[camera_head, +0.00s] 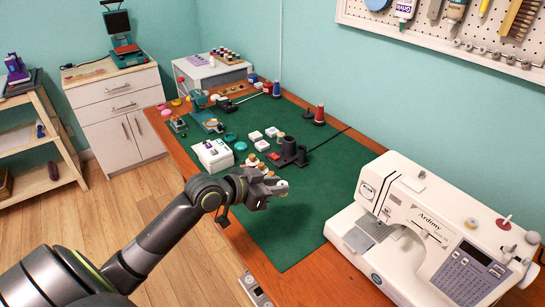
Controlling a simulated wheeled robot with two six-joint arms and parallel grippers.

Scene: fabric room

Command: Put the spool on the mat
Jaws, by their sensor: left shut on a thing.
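The green mat (290,238) covers most of the wooden table, with a bare stretch at its near end. My left gripper (276,186) reaches in from the left and is over the mat's left part. It is shut on a small pale thing, likely the spool (282,185), which is mostly hidden by the fingers. I cannot tell the gap between it and the mat. A red spool (320,114) and a dark blue spool (276,90) stand farther back. My right gripper is not in view.
A white sewing machine (420,215) stands at the right. A black holder (289,153), a white box (213,154) and several small blocks lie just beyond my gripper. A pegboard (450,35) hangs on the wall. The mat's near part is clear.

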